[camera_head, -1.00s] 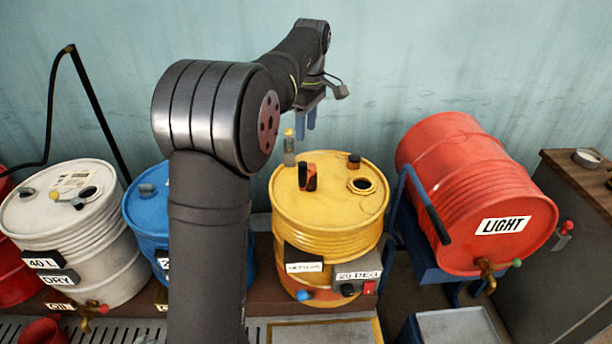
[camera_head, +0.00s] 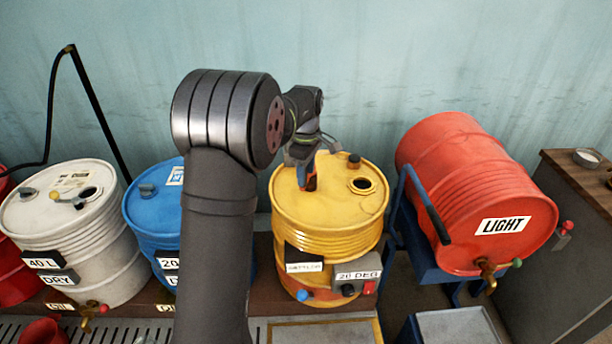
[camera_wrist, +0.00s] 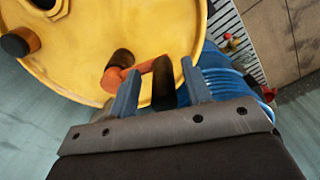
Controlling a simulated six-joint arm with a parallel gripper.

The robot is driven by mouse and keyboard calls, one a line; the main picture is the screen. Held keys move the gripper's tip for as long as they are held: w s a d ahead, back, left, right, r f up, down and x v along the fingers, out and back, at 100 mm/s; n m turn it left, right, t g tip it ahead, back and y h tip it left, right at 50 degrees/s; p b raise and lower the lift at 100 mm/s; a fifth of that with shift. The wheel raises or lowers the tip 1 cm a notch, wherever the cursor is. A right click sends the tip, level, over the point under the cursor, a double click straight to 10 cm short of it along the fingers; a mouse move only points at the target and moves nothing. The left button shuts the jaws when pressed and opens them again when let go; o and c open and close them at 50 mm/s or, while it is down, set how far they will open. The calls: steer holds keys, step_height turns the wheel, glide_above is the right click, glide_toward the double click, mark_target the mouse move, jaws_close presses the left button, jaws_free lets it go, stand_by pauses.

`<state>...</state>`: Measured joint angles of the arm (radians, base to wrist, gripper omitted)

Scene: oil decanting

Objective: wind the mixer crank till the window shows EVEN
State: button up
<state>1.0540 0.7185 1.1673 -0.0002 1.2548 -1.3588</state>
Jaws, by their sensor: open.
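The yellow drum (camera_head: 335,225) stands upright in the middle of the head view. Its mixer crank is on the lid. In the wrist view the crank is an orange arm (camera_wrist: 143,68) running from a dark-capped hub (camera_wrist: 121,59) to a black handle (camera_wrist: 163,85). My gripper (camera_wrist: 162,88) is open, with one finger on each side of the black handle. Contact with it is not clear. In the head view my gripper (camera_head: 303,176) is low over the lid and hides most of the crank. A small white plate (camera_head: 304,267) on the drum's front carries lettering too blurred to read surely.
A "20 DEG" box (camera_head: 358,277) with a red switch is on the drum's front. A black cap (camera_head: 354,160) and an open bung hole (camera_head: 361,185) are on the lid. A blue drum (camera_head: 153,215) stands left, a red "LIGHT" drum (camera_head: 455,180) lies right in a blue cradle.

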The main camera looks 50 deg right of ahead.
steer(key=shift+f, duration=0.95)
steer(key=shift+c, duration=0.5)
jaws_close()
steer(key=shift+r, duration=0.1)
steer(key=shift+w, duration=0.15)
